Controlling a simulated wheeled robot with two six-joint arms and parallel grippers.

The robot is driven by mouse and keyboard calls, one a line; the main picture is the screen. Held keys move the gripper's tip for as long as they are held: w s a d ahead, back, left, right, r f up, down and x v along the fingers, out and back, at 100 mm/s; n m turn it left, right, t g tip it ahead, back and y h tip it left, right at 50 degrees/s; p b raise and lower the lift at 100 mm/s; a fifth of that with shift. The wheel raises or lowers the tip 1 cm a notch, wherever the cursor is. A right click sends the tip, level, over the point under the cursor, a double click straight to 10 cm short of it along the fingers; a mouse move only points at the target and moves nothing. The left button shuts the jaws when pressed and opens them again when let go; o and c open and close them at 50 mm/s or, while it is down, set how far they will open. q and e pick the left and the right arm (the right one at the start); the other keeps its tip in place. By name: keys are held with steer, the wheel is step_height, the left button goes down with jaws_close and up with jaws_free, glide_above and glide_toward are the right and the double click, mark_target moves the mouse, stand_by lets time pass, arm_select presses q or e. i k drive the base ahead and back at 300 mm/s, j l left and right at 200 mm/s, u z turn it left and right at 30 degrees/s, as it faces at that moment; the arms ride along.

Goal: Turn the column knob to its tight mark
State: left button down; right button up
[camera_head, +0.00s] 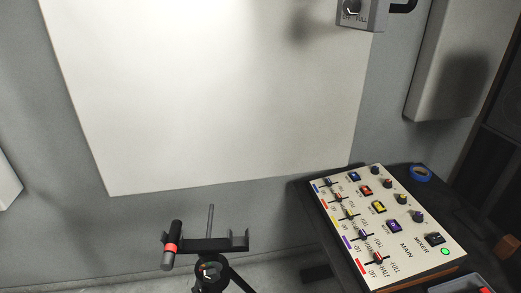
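A dark stand (212,243) is at the lower middle of the head view, with a thin upright rod and a flat bracket. A round black knob (209,271) sits on its column below the bracket, with a pale pointer line and a small red mark. The picture is too small to tell exactly where the pointer stands against its marks. A dark cylinder with a red band (171,246) stands upright at the left end of the bracket. Neither of my grippers shows in this view.
A mixer panel (330,213) with several knobs, sliders and buttons lies on a dark table at right; its green light (445,251) is lit. Blue tape (420,173) lies behind it. A box with an OFF/FULL knob (351,8) is at top right. A large white panel (210,100) covers the wall.

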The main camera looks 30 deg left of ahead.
mark_target(211, 275)
steer(key=k+l+u, duration=0.15)
steer(key=u, duration=1.1)
